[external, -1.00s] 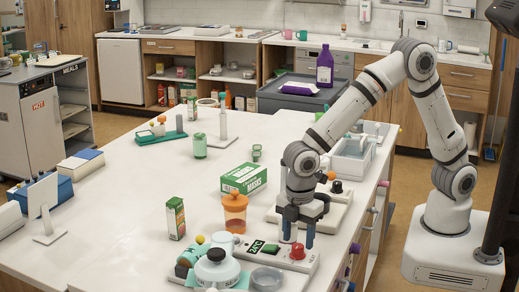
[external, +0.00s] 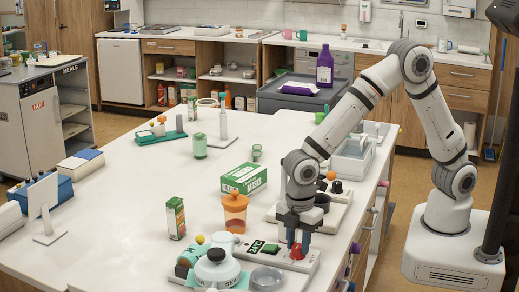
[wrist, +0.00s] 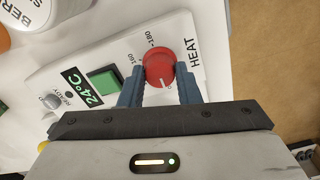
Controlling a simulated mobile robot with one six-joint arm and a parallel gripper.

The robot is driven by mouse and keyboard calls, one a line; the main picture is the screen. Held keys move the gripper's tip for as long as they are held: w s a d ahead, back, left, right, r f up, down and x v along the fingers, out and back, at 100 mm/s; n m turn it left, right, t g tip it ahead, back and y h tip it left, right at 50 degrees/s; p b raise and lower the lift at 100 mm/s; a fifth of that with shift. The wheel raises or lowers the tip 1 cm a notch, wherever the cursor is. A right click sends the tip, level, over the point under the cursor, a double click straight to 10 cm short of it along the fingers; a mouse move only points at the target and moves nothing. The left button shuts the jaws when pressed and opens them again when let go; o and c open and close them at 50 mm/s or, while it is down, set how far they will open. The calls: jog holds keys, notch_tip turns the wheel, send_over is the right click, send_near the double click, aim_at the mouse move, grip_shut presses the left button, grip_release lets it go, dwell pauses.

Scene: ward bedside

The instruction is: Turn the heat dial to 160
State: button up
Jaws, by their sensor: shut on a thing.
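The red heat dial (wrist: 158,68) sits on a white panel (wrist: 68,66) beside the word HEAT. It also shows in the external view (external: 297,252), low between the fingertips. My gripper (wrist: 160,84) is shut on the dial, with one blue finger on each side of it. In the external view my gripper (external: 298,246) points down at the panel's right part. In the wrist view the labels 160 and 180 are at the dial's upper left. A pale mark on the dial points toward the picture's bottom, away from those labels. The dial's lower edge is partly hidden.
The panel carries a green square (wrist: 104,82) and a 24°C display (wrist: 81,86).

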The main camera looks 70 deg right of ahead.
jog(key=shift+m, duration=0.4)
jog(key=shift+c, duration=0.2)
jog(key=m+b, duration=0.2)
jog(key=m, duration=0.2)
jog(key=shift+m, duration=0.4)
jog(key=m+b, duration=0.1)
jog(key=m, duration=0.5)
jog(key=m+b, duration=0.1)
jog(key=m, duration=0.5)
jog(key=shift+m, duration=0.4)
jog(key=m, duration=0.5)
jog(key=shift+b, duration=0.4)
jog(key=shift+m, duration=0.3)
jog(key=o, duration=1)
